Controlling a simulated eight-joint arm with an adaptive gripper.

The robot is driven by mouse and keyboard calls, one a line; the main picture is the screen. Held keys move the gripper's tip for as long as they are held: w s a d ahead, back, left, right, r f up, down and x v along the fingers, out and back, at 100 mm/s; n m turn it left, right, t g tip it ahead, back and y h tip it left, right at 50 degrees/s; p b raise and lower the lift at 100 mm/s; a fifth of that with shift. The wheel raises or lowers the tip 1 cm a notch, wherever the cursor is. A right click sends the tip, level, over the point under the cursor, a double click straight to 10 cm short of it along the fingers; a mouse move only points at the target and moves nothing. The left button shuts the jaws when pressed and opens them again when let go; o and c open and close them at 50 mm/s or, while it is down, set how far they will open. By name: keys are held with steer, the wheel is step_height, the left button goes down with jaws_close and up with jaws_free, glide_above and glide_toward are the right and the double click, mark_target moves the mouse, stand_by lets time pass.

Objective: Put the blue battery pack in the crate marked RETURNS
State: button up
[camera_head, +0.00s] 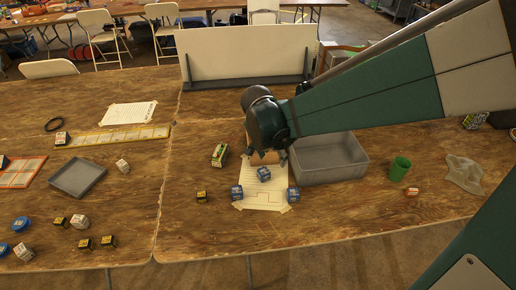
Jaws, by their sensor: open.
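Several small blue blocks with pale markings, which look like battery packs, are on or beside a white sheet. One (264,174) is near the sheet's middle, one (237,192) at its left edge and one (293,194) at its right edge. My gripper (266,157) points down above the sheet, just behind the middle blue block. It is open, and a tan object shows between or behind its fingers; I cannot tell what it is. A grey open crate (345,178) stands right of my gripper. No RETURNS marking is readable, and my arm hides part of its far side.
A green and white block (219,155) and a yellow-black block (201,196) lie left of the sheet. A green cup (400,168) and a crumpled grey cloth (464,172) are right of the crate. A shallow grey tray (77,177) is at left. A white board (240,55) stands behind.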

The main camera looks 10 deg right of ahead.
mark_target(263, 171)
steer(key=w+a+f+m+g+h, duration=0.1)
steer(key=w+a+f+m, duration=0.2)
steer(key=f, duration=0.6)
steer(key=shift+w+a+f+m+h+p, duration=0.15)
steer(key=shift+w+a+m+h+p, duration=0.25)
steer(key=shift+w+a, duration=0.6)
steer(key=shift+w+d+f, duration=0.1)
steer(key=shift+x, duration=1.2)
steer(key=shift+f+b, duration=0.1)
steer(key=shift+b, duration=0.2)
steer(key=shift+b+x, duration=0.85)
steer(key=shift+x, duration=1.65)
steer(key=shift+w, duration=0.15)
steer(key=shift+c, duration=0.5)
